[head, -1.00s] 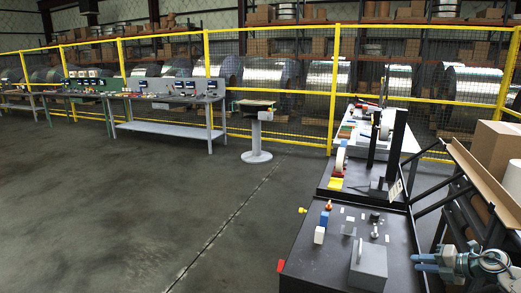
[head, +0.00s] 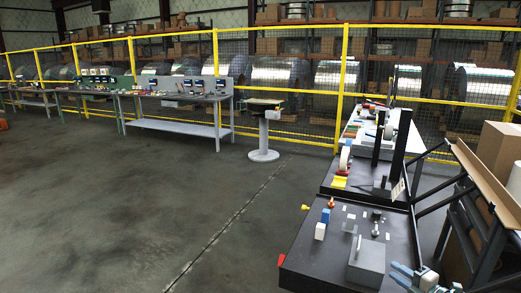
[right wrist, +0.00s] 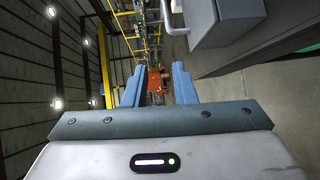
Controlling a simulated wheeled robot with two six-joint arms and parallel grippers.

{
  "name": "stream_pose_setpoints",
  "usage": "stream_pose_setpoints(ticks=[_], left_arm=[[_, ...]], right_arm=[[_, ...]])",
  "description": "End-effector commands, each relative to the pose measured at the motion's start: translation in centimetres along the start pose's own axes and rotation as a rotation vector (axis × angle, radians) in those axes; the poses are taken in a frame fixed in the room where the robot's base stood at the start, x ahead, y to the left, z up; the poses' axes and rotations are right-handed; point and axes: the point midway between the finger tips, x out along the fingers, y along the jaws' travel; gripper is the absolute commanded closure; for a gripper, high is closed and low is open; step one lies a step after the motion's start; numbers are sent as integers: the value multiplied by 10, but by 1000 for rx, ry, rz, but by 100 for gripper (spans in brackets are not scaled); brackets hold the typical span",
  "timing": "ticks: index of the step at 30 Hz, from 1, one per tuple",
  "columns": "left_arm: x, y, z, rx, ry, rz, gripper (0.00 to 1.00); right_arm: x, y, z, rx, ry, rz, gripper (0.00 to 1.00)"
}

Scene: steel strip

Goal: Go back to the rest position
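My right gripper (head: 400,275) shows at the bottom edge of the head view, cut off, beside the grey box at the front of the black bench (head: 325,262). In the right wrist view (right wrist: 158,70) its two blue fingers stand apart with a gap between them. Nothing is held in the gap; an orange object (right wrist: 157,82) shows beyond it, at a distance. My left gripper is not in view.
The black bench holds a grey box (head: 367,262), a blue block (head: 325,215) and a white block (head: 320,231). A cardboard box (head: 498,148) and tilted tan panel (head: 480,175) stand at right. A round-based stand (head: 264,135) is further back.

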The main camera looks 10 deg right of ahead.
Motion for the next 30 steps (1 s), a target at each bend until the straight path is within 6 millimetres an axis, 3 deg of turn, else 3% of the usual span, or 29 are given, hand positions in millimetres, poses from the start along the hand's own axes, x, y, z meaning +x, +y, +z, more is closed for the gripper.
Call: stream_pose_setpoints(ticks=[1,5,11,18,24,30], left_arm=[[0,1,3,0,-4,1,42],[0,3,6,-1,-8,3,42],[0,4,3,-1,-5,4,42],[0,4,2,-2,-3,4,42],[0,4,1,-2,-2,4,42],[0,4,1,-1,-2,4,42]], right_arm=[[0,-4,-16,68,-43,34,76],[-10,-15,-48,285,-214,103,76],[-50,-52,-97,662,-518,76,76],[-123,-106,-179,1073,-835,-161,76],[-168,-124,-234,1251,-961,-355,76],[-201,-129,-277,1359,-1030,-515,76]])
